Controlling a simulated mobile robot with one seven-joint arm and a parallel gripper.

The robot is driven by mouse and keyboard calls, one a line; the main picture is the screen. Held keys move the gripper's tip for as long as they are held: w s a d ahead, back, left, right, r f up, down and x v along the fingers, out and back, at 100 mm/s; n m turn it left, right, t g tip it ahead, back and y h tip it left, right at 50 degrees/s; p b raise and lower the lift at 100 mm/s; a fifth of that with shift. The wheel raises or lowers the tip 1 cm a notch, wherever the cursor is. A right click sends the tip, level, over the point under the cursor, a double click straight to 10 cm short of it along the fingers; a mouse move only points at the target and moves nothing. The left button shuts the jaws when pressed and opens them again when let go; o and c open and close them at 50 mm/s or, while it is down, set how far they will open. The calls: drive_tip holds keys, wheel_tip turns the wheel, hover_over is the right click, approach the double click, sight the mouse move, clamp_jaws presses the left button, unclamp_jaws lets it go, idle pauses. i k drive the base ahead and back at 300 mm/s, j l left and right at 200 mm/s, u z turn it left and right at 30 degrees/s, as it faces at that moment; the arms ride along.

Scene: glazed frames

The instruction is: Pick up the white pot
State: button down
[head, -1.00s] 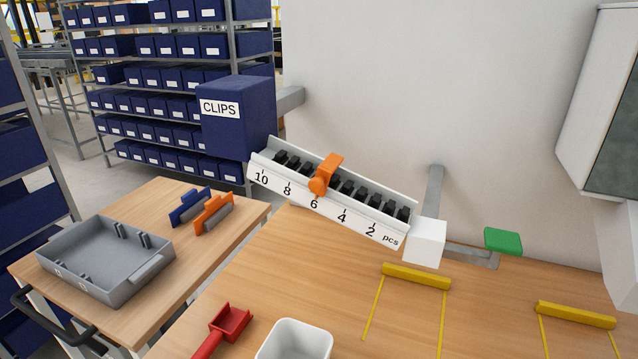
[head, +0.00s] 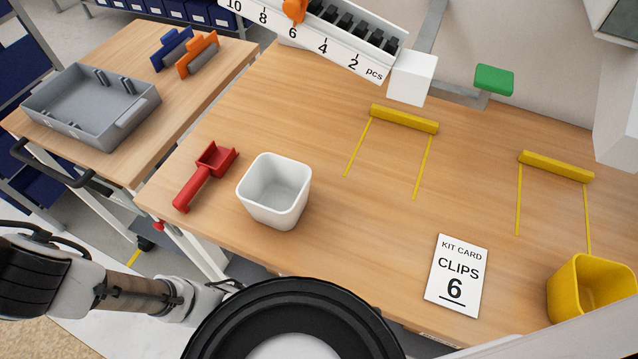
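The white pot (head: 272,205) stands upright on the wooden table, left of the middle in the head view. It is a square tub with rounded corners, open at the top, and looks empty inside. Parts of my arm show at the lower left and bottom centre, in front of the table's near edge. My gripper's fingers do not show in this view. Nothing is touching the pot.
A red scoop (head: 205,176) lies just left of the pot. A kit card (head: 457,275) reading "CLIPS 6" and a yellow bin (head: 588,289) are at the right. A clip dispenser (head: 335,45) hangs at the back. A grey tray (head: 88,135) sits on the side cart.

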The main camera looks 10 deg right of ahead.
sight(274, 190)
drive_tip(key=k+j+z, duration=0.15)
drive_tip(key=j, duration=0.25)
drive_tip(key=k+j+z, duration=0.1)
drive_tip(key=j, duration=0.35)
drive_tip(key=k+j+z, duration=0.15)
drive_tip(key=j, duration=0.25)
drive_tip(key=k+j+z, duration=0.1)
drive_tip(key=j, duration=0.25)
drive_tip(key=k+j+z, duration=0.15)
drive_tip(key=k+j, duration=0.15)
drive_tip(key=i, duration=0.5)
